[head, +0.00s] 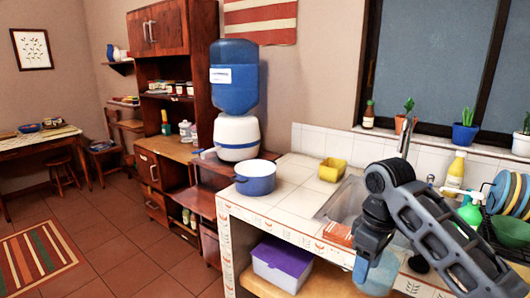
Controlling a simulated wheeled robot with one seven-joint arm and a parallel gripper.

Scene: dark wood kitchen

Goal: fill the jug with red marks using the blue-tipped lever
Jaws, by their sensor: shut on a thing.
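My gripper (366,256) hangs down at the lower right, over the counter by the sink, with its fingers partly hidden by my arm. It is shut on a pale blue, see-through vessel (376,276), which looks like the jug; no red marks can be made out on it. My gripper is well apart from the dispenser.
A blue pot (255,178) stands on the tiled counter (282,200) in front of the dispenser. A yellow container (332,169) is by the wall. The sink (340,200), bottles (455,172) and dish rack are at right. The floor (120,240) left of the counter is clear.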

